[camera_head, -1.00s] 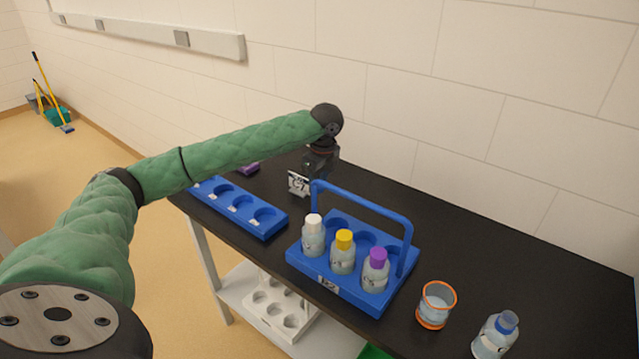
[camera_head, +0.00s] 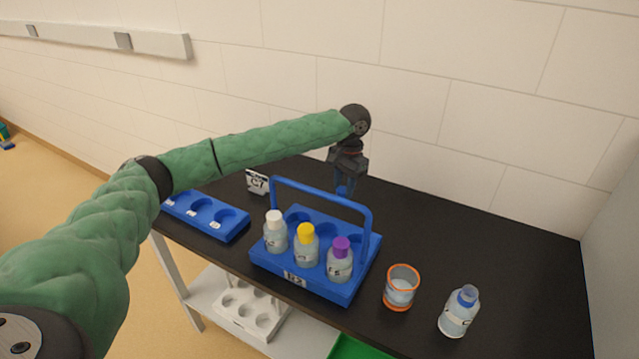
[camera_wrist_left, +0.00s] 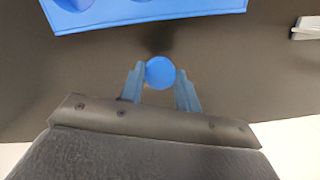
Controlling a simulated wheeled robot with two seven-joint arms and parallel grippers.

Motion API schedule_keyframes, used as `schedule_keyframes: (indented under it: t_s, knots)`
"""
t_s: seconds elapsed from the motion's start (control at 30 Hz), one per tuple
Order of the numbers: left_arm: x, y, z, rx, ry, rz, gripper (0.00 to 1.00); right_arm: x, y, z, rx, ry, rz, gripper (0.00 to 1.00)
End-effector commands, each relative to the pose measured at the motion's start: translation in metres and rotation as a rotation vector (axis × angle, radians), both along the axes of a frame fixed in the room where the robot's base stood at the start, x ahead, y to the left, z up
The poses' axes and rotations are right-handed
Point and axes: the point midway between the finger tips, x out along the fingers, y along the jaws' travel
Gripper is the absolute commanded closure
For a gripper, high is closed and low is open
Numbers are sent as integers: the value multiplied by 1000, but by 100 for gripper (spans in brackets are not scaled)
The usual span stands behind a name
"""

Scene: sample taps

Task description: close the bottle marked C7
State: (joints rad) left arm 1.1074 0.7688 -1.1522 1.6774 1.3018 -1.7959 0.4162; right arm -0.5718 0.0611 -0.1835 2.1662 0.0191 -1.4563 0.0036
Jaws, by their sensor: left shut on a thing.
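My left gripper (camera_head: 344,188) points down above the black table, behind the handle of the blue rack. It is shut on a small round blue cap, seen from above between the fingers in the left wrist view (camera_wrist_left: 160,72). A clear bottle (camera_head: 457,318) stands upright at the front right of the table. It has a blue ring at its neck and its top looks open; its label is partly turned away, with a C-like mark. A small white card marked C7 (camera_head: 257,182) stands at the back left. My right gripper is not in view.
The blue rack (camera_head: 312,285) holds bottles with white, yellow and purple caps. An orange-rimmed beaker (camera_head: 401,287) stands between rack and open bottle. A blue tray with round wells (camera_head: 232,231) lies left. The table's back right is clear, with a wall behind.

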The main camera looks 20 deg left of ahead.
Motion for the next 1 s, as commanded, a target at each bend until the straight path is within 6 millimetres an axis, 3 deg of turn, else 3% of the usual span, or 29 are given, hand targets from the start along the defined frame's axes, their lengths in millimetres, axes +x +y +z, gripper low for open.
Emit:
schedule_keyframes:
  t_s: [0.1, 0.3, 0.7, 0.73, 0.9, 1.0]
  knots:
    - [8, -25, 2, 0, -2, 160, 91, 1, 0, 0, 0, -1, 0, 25]
    - [14, -50, 3, 0, -1, 351, 91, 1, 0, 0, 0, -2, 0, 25]
    - [16, -57, 3, -1, -1, 415, 91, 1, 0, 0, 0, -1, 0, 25]
    - [16, -57, 3, -1, -1, 415, 91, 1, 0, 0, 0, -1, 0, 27]
    - [16, -57, 3, 0, -1, 415, 91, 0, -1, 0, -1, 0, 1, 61]
    - [16, -57, 3, 0, -1, 415, 91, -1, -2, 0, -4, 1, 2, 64]
